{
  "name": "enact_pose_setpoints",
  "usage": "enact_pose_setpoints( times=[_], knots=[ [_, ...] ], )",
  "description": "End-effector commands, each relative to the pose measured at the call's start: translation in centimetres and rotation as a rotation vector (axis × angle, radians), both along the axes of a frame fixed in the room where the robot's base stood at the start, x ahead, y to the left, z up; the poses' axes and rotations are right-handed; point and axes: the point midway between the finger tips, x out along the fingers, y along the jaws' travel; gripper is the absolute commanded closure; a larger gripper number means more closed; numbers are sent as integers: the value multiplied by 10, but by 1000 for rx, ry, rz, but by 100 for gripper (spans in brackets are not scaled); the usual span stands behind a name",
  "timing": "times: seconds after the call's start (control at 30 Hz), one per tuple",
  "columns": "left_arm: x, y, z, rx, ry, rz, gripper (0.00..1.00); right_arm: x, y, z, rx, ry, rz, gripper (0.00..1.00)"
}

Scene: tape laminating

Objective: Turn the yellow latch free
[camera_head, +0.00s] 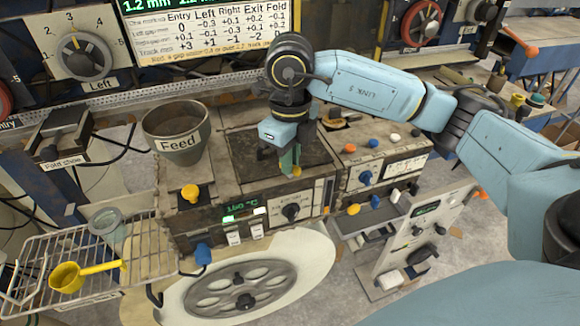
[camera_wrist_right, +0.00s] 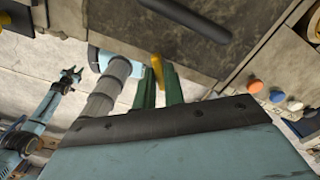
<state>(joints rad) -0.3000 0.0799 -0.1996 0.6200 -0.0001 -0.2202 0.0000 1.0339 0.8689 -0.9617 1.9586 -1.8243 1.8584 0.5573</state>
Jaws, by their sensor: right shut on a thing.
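A small yellow latch (camera_head: 296,170) sits on the front top edge of the machine (camera_head: 260,185), right of its middle. In the wrist view the yellow latch (camera_wrist_right: 157,67) shows between the two green fingers. My right gripper (camera_head: 289,160) points down at the machine, its fingers shut on the latch. The right gripper (camera_wrist_right: 160,90) hides part of the latch, so its exact turn is hard to tell. A small blue arm end with prongs, perhaps my left gripper (camera_wrist_right: 71,76), shows far off in the wrist view; its jaw state is unclear. The head view shows no left gripper.
A "Feed" bowl (camera_head: 178,135) and a yellow knob (camera_head: 190,193) are left of the latch. A wire rack (camera_head: 150,255) holds a yellow scoop (camera_head: 66,277). A box with coloured buttons (camera_head: 385,160) stands at right. A large wheel (camera_head: 240,285) is below.

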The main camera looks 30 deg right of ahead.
Motion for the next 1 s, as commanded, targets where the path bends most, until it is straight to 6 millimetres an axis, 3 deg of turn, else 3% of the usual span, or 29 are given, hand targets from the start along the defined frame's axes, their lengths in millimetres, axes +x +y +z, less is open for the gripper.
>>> enact_pose_setpoints(
  times=[0.5,1.0],
  knots=[
    [1,0,-49,0,-1,0,64,1,0,-2,-1,-4,489,100],
    [1,0,-77,-1,-1,-1,64,1,0,0,0,-4,858,100]
  ],
)
